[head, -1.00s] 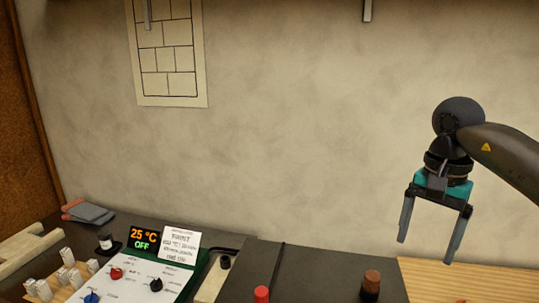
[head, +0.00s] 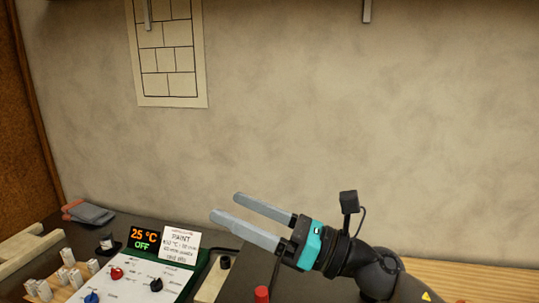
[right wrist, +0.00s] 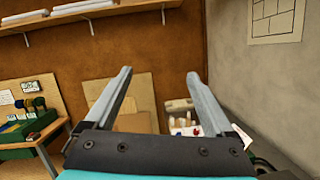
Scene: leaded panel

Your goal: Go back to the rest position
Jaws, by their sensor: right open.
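My right gripper (head: 226,207) is in the lower middle of the head view, above the dark bench top. Its two grey fingers point left and are spread apart with nothing between them. In the right wrist view the same fingers (right wrist: 158,75) stand apart and empty, facing a brown wall and shelf. My left gripper is in neither view.
A control panel (head: 128,281) with knobs, a display (head: 144,239) reading 25 °C OFF and a white card (head: 181,244) stand at lower left. A red-capped object (head: 262,294) is below my right gripper. A drawing (head: 173,90) hangs on the wall.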

